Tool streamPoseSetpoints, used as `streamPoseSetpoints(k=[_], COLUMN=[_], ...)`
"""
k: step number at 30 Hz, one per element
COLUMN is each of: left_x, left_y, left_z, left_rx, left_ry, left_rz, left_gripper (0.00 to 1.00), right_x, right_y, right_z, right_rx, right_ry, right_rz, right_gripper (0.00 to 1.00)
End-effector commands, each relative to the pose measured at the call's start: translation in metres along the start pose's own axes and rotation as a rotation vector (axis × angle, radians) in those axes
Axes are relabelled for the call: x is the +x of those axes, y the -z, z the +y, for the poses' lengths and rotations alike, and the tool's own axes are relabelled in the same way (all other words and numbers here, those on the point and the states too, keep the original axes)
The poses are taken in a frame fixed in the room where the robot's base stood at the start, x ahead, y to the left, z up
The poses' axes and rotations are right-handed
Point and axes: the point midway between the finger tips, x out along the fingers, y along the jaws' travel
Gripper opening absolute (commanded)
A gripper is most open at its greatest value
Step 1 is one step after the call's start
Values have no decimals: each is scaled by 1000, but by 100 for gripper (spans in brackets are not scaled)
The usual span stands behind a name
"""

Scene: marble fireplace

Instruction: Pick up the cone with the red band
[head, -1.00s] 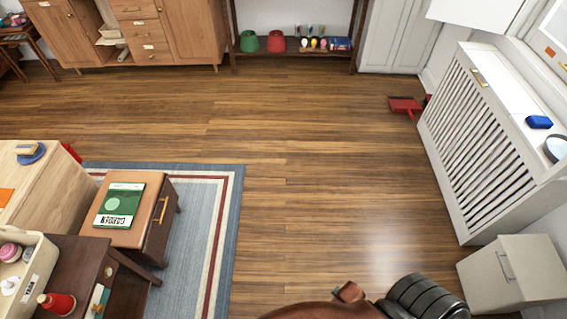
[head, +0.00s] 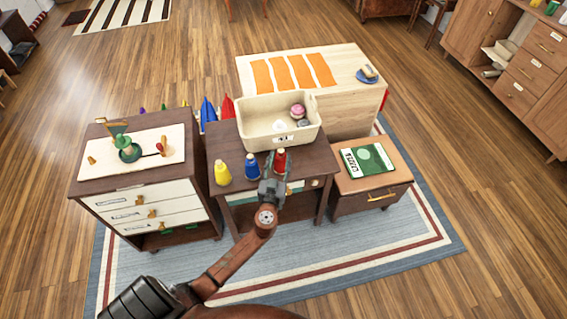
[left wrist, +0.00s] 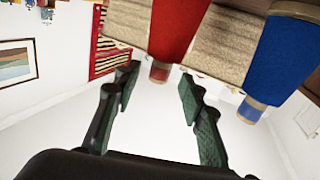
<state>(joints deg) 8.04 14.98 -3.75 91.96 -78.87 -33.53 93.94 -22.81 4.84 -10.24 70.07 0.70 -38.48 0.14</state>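The red-banded cone (head: 281,160) stands upright on a dark wooden desk (head: 232,139), at the right of a row with a blue cone (head: 252,167) and a yellow cone (head: 222,174). My left gripper (head: 272,184) is low in front of the red cone and hides part of it. In the left wrist view my left gripper (left wrist: 158,84) is open, its fingers parted. The narrow end of the red cone (left wrist: 172,40) shows between the fingertips; whether they touch it I cannot tell. The blue cone (left wrist: 280,60) is to the right there. My right gripper is not in view.
A cream bin (head: 256,109) with a few items stands behind the cones. A dresser (head: 150,210) is at left; a stool with a green book (head: 367,160) is at right. A pale wooden table (head: 345,95) with orange strips is behind. A rug lies in front.

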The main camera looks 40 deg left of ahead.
Motion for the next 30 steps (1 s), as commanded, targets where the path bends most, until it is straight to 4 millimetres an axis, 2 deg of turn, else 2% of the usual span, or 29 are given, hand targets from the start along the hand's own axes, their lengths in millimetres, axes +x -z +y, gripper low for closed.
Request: streamPoseSetpoints(k=[3, 6, 16, 30], left_x=[20, 31, 37, 37], left_y=[-2, -2, -2, -2], left_z=[1, 1, 0, 0], left_rx=[2, 0, 0, 0], left_ry=[0, 0, 1, 1], left_rz=[1, 1, 0, 0], left_gripper=[38, 38, 37, 5], right_x=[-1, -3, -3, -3], right_y=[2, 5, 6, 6], right_z=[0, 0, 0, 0], right_rx=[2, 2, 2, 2], right_ry=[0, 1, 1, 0], right_rz=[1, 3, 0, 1], right_gripper=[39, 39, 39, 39])
